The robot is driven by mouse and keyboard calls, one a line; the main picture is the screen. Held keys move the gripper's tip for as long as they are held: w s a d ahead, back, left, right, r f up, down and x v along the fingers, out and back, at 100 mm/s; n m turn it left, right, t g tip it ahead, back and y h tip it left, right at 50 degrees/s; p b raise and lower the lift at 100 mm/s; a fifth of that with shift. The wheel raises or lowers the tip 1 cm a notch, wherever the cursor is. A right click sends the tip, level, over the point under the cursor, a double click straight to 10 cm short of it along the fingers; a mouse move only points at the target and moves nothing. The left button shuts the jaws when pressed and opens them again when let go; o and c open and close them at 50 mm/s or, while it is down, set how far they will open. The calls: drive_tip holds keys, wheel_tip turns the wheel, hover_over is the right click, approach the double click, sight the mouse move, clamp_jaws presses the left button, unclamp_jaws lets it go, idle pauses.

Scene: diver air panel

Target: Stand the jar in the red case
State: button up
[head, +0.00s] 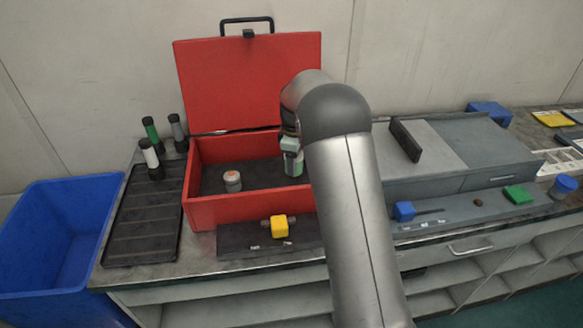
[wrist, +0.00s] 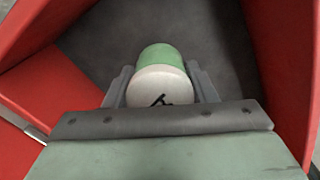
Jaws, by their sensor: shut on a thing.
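The red case (head: 252,209) stands open on the bench with its lid up. My gripper (head: 291,146) is over the right part of the case and is shut on a green jar (head: 297,166). In the wrist view the jar (wrist: 161,58) sits between the two fingers, its pale round end with a black mark facing the camera. The jar is inside the case walls in the head view, looking roughly upright. I cannot tell whether its lower end touches the case's dark floor. My arm hides the case's right end.
A yellow fitting (head: 279,226) lies in front. The case floor between pot and jar is clear.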

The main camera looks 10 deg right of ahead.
drive_tip(key=shift+w+a+f, duration=0.15)
drive_tip(key=shift+a+f, duration=0.2)
drive_tip(key=shift+f, duration=0.1)
drive_tip(key=shift+f+p, duration=0.4)
drive_tip(key=shift+f, duration=1.2)
drive_tip(key=shift+w+f, duration=0.1)
drive_tip(key=shift+f, duration=0.15)
drive_tip(key=o, duration=1.1)
drive_tip(key=shift+r, duration=0.15)
